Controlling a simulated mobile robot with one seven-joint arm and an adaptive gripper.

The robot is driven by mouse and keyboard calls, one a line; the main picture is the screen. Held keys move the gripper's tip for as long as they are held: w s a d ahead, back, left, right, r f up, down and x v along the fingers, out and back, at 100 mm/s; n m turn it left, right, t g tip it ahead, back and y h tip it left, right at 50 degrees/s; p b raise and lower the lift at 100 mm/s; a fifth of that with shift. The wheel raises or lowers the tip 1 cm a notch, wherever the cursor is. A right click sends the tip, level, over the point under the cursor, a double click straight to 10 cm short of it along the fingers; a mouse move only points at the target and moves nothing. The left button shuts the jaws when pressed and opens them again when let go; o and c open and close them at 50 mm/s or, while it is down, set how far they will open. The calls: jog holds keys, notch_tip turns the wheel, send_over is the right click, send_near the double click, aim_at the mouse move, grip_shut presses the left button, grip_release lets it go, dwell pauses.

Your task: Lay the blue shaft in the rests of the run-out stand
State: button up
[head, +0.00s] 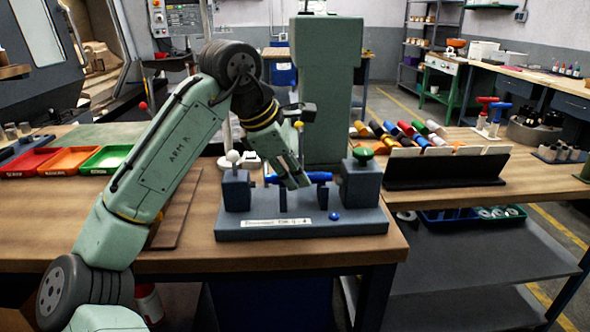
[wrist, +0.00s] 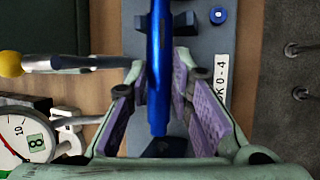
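The blue shaft (head: 318,177) lies level along the run-out stand (head: 350,226), in line with its two dark rests (head: 322,194). It is at about the height of the rest tops; I cannot tell whether it touches them. In the wrist view the shaft (wrist: 158,60) runs from the top edge down between my fingers and crosses over one rest (wrist: 184,22). My gripper (head: 297,183) points down at the shaft's middle. In the wrist view its purple-padded fingers (wrist: 160,70) flank the shaft, with the tips closed against its sides.
Dark blocks flank the rests, the left (head: 236,190) with a white knob, the right (head: 360,186) with a green knob. A dial gauge (wrist: 25,135) and a yellow-tipped rod (wrist: 60,63) stand close to my fingers. A dark rack (head: 440,170) stands to the right; coloured trays (head: 105,160) lie left.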

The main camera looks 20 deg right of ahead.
jog(key=o, duration=0.4)
jog(key=shift+a+f, duration=0.25)
jog(key=shift+f, duration=0.3)
jog(key=shift+c, duration=0.2)
jog(key=shift+a, duration=0.2)
jog(key=shift+d+r, duration=0.2)
jog(key=shift+r, duration=0.1)
jog(key=shift+a+r, duration=0.2)
jog(key=shift+r, duration=0.1)
jog(key=v, duration=1.1)
jog(key=shift+r, duration=0.1)
